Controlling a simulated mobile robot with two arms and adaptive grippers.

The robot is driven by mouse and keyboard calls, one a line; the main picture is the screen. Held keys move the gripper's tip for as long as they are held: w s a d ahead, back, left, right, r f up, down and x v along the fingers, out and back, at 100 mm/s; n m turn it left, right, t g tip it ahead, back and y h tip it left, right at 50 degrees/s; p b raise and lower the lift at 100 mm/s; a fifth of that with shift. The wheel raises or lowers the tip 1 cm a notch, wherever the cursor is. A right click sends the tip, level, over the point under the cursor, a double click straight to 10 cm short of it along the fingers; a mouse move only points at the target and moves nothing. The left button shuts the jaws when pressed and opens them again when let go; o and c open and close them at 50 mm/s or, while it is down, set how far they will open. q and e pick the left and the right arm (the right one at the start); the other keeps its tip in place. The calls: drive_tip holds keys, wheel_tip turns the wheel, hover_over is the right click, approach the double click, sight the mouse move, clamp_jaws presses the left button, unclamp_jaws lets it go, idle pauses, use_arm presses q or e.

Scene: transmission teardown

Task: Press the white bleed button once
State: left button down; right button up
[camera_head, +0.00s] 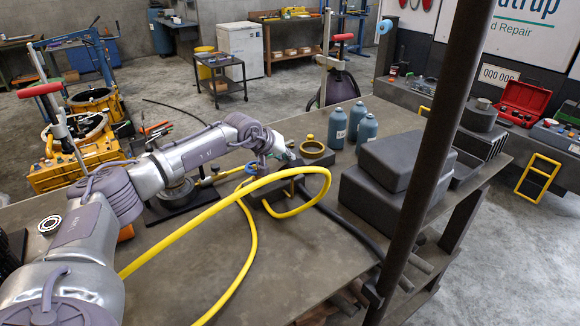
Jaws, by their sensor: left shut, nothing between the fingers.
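My left arm reaches in from the left over the workbench (330,270). My left gripper (287,155) is small in the picture, at the middle of the bench, and its fingers look closed with nothing visible in them. It is above a dark block-shaped unit (268,203), which a yellow hose (225,192) loops over and partly covers. I cannot make out the white bleed button; the wrist, the gripper and the hose hide part of that area. Whether the fingertips touch anything is too small to tell. My right gripper does not show.
Dark grey cases (380,200) are stacked to the right. A dark upright post (425,170) crosses the right side. The bench's front middle is mostly clear, apart from the hose.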

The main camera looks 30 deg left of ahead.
use_arm(q)
drive_tip(key=shift+r+p, duration=0.85)
drive_tip(key=shift+r, duration=1.3)
